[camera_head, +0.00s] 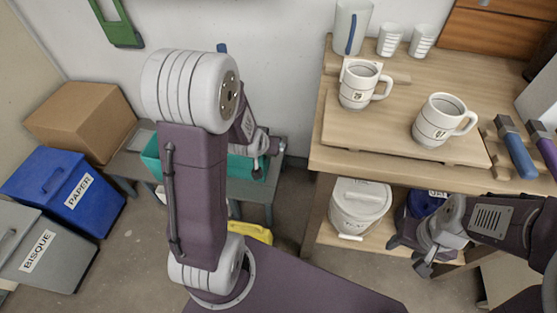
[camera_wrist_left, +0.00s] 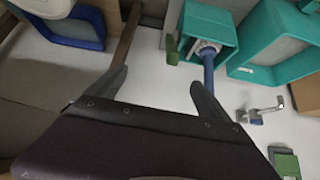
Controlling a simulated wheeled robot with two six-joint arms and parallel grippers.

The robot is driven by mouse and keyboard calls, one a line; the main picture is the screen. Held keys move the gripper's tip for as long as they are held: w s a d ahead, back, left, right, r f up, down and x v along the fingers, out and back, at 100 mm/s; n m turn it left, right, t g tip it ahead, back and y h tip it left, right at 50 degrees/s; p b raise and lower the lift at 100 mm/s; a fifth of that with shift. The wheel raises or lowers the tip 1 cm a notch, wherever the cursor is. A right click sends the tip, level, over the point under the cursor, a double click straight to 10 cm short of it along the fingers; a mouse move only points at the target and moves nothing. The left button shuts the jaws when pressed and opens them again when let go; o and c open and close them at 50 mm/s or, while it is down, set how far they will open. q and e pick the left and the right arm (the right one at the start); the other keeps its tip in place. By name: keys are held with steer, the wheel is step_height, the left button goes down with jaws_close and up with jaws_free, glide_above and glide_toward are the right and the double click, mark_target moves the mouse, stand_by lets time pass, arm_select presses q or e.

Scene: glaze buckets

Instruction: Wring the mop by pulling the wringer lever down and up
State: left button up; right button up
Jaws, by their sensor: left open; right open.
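In the left wrist view a teal square bucket (camera_wrist_left: 224,28) holds what looks like a white mop head (camera_wrist_left: 207,47), with a blue handle (camera_wrist_left: 208,75) coming out of it. A small green piece (camera_wrist_left: 172,50) sits beside the bucket; I cannot tell whether it belongs to the wringer lever. My left gripper (camera_wrist_left: 157,78) is open and empty, its fingers apart and short of the bucket. My right gripper (camera_head: 420,258) is open and empty near the bench's lower shelf.
A wooden bench (camera_head: 325,160) with mugs (camera_head: 358,85) stands at the right, a white lidded bucket (camera_head: 360,207) on its lower shelf. Blue (camera_head: 65,190) and grey (camera_head: 45,250) bins and a cardboard box (camera_head: 85,120) stand left. A yellow object (camera_head: 258,233) lies low behind my left arm.

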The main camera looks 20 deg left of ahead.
arm_select(q)
steer(key=w+a+f+b, duration=0.1)
steer(key=f+b, duration=0.1)
steer(key=f, duration=0.1)
steer(key=w+a+f+b, duration=0.1)
steer(key=w+f+b, duration=0.1)
steer(key=f+b, duration=0.1)
steer(key=w+a+f+b, duration=0.1)
steer(key=f+b, duration=0.1)
steer(key=f, duration=0.3)
steer(key=shift+w, duration=0.35)
steer(key=shift+w+a+f+n, duration=0.1)
steer(key=shift+w+f+n, duration=0.05)
steer(key=shift+w+n, duration=0.15)
arm_select(e)
step_height(320, 180, down, 8)
steer(key=shift+s+a+f, duration=0.2)
steer(key=shift+a+f, duration=0.05)
steer(key=shift+a, duration=0.05)
arm_select(q)
jaws_close()
steer(key=shift+s, duration=0.1)
